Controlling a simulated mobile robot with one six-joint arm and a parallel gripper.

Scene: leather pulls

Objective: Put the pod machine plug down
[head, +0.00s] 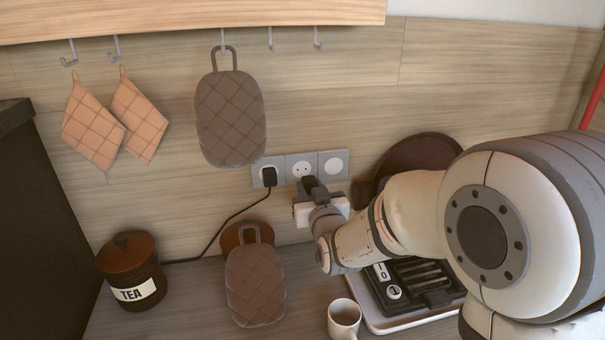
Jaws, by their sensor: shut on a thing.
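My gripper (313,192) is in front of the lower part of the wall socket panel (333,162), seen from behind and partly hidden by its own wrist. It is shut on a dark plug (308,183), which shows just above the jaws. The plug is just below the middle socket (301,168), whose holes are visible, so it looks out of it. No cable from the held plug can be made out. A second black plug (269,176) sits in the left socket, its cable (226,222) running down to the left. The right socket looks empty.
A black-and-white appliance (380,324) stands under my arm, with a white mug (344,316) at its left. A quilted brown mitt (255,285) and a tea canister (129,270) are left on the counter (196,300). Another mitt (230,115) hangs from a hook.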

